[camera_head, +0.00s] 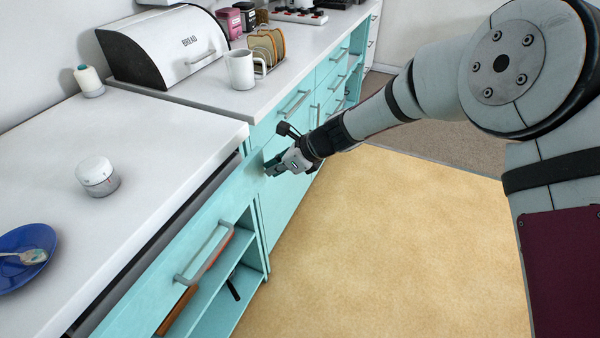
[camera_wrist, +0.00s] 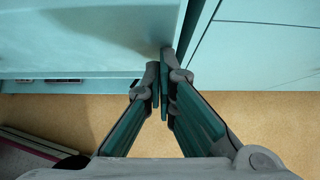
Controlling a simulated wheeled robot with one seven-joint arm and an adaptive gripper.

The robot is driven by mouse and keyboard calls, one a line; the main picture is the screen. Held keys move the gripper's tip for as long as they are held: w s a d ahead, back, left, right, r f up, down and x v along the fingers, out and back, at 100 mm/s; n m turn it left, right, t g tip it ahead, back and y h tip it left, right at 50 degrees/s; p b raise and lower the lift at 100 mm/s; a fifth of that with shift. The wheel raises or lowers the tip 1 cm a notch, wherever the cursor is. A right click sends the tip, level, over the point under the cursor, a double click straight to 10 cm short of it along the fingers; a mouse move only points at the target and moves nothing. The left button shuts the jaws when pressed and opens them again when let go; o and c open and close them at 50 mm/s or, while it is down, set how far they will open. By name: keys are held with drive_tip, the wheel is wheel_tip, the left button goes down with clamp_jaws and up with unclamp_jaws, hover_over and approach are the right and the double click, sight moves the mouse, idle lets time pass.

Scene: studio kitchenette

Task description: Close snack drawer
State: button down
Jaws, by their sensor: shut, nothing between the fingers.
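The snack drawer (camera_head: 190,248) is a turquoise front with a grey bar handle (camera_head: 205,255), below the white counter at the left. It stands slightly out, with a dark gap between it and the counter edge. My gripper (camera_head: 272,168) is shut and empty at the far right end of the drawer front. In the wrist view the shut fingertips (camera_wrist: 165,52) are close against the edge of a turquoise panel (camera_wrist: 85,35); I cannot tell whether they touch it. The drawer's inside is hidden.
Open shelves (camera_head: 235,290) lie below the drawer. The counter holds a blue plate with a spoon (camera_head: 28,250), a white jar (camera_head: 97,177), a mug (camera_head: 241,70) and a bread bin (camera_head: 165,45). The tan floor (camera_head: 400,240) is clear.

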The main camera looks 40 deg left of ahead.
drive_tip(key=shift+s+a+p, duration=0.15)
drive_tip(key=shift+s+a, duration=0.1)
drive_tip(key=shift+a, duration=0.8)
drive_tip(key=shift+s+a+p, duration=0.15)
drive_tip(key=shift+s+a, duration=0.05)
drive_tip(key=shift+a, duration=0.8)
drive_tip(key=shift+s+a+p, duration=0.15)
drive_tip(key=shift+s+a, duration=0.1)
drive_tip(key=shift+a, duration=0.8)
drive_tip(key=shift+s+r, duration=0.1)
